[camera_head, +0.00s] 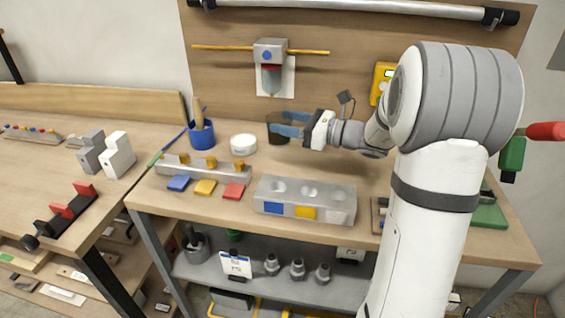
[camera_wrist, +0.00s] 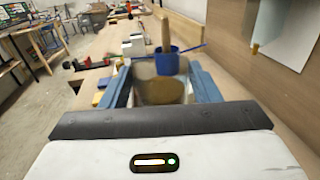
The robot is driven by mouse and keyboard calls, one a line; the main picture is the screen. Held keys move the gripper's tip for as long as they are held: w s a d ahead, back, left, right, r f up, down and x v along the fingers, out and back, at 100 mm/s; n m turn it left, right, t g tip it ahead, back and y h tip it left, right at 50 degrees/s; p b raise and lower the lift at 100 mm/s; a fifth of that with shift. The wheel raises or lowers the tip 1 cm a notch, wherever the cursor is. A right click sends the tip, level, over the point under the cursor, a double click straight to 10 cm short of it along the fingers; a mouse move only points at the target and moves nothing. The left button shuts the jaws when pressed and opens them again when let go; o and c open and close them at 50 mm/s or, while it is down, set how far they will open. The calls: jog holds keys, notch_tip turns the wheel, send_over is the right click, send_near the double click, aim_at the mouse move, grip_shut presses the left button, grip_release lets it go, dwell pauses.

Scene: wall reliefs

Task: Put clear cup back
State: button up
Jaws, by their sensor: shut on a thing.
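My gripper (camera_head: 284,124) reaches leftward over the back of the workbench, its blue fingers on either side of the clear cup (camera_head: 275,136). The cup looks see-through and brownish-dark and stands upright. In the wrist view the cup (camera_wrist: 160,92) sits between the two blue fingers of my gripper (camera_wrist: 158,78), and the gripper is shut on it. I cannot tell whether the cup's base touches the bench top.
A white round tub (camera_head: 243,145) stands just left of the cup. A blue cup (camera_head: 202,136) with a wooden handle is farther left. A grey block with holes (camera_head: 305,201) lies in front. A dispenser (camera_head: 271,54) hangs on the wall panel behind.

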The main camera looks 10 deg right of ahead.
jog(key=shift+w+d+r+n+g+y+p, duration=0.15)
jog(key=shift+w+r+n+g+y+p, duration=0.4)
jog(key=shift+r+g, duration=0.3)
jog(key=shift+w+d+r+n+g, duration=0.1)
jog(key=shift+w+r+n+g, duration=0.1)
jog(key=shift+n+g, duration=0.15)
jog(key=shift+g+y, duration=0.25)
jog(key=shift+g, duration=0.05)
notch_tip(320, 180, down, 10)
jog(key=shift+s+r+b, duration=0.1)
jog(key=shift+b, duration=0.3)
jog(key=o, duration=1.1)
jog(key=shift+f, duration=0.2)
jog(key=shift+c, duration=0.2)
jog(key=shift+r, duration=0.1)
